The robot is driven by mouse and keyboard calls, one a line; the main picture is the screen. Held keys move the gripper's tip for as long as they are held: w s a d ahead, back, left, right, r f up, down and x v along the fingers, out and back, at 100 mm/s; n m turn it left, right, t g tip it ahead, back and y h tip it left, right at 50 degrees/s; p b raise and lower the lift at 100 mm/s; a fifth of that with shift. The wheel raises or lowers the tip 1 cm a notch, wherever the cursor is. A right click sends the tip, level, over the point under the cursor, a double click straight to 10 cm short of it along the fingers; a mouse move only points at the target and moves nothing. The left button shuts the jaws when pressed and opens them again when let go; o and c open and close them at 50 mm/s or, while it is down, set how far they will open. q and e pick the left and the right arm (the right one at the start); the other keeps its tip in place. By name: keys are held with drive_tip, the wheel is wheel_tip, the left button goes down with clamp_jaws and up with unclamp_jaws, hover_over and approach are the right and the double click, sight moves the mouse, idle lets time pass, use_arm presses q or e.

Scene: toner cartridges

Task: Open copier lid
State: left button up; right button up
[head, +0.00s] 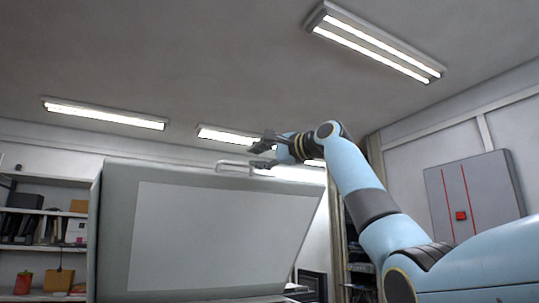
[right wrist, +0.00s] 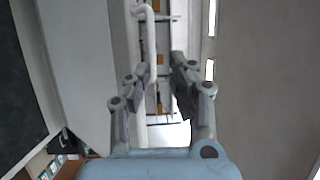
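The copier lid (head: 220,235) stands raised in the head view, a grey panel with a large pale inner face toward me. A thin white handle (head: 235,164) sticks up from its top edge. My right gripper (head: 257,156) is at the handle's right end, with its fingers pointing left. In the right wrist view my right gripper (right wrist: 160,66) is open, with a clear gap between its fingers. The white handle (right wrist: 151,45) shows there near the left finger; I cannot tell whether they touch. The lid's grey side (right wrist: 75,60) lies left of the fingers. My left gripper is not in view.
Shelves (head: 45,245) with boxes and binders stand at the left wall. A grey wall cabinet (head: 475,195) with red lines hangs at the right. Ceiling lamps (head: 375,42) are overhead. The space above the lid is free.

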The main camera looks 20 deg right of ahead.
drive_tip(key=shift+v, duration=2.2)
drive_tip(key=shift+f, duration=0.1)
